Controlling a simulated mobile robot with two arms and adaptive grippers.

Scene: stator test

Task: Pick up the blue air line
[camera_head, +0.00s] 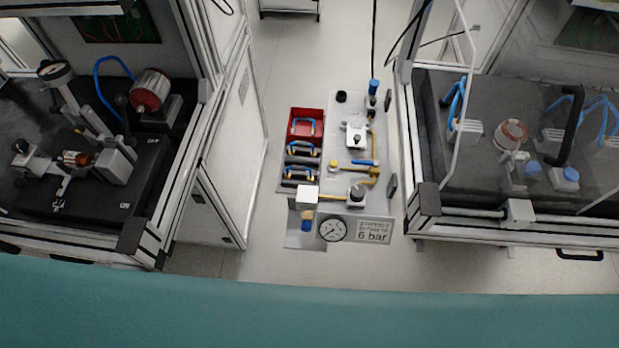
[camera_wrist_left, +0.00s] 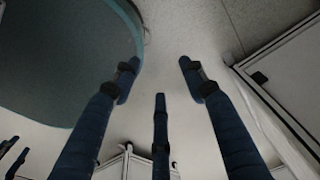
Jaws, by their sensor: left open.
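In the head view, short curved blue air lines with yellowish ends lie in a column of bins, one in the red bin (camera_head: 306,123) and others in the dark bins (camera_head: 301,160) below it. A blue air line (camera_head: 102,70) also arches over the left test bench. My left gripper (camera_wrist_left: 158,82) shows only in the left wrist view. Its dark blue fingers are spread apart with nothing between them, and pale floor lies beyond. No blue air line is visible in the wrist view. My right gripper is in neither view.
A grey pneumatic panel (camera_head: 340,118) with valves, yellow fittings and a 6 bar sign (camera_head: 374,232) stands beside the bins. Framed test benches stand left (camera_head: 180,170) and right (camera_head: 470,222). A white cabinet (camera_wrist_left: 295,75) edges the wrist view's right.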

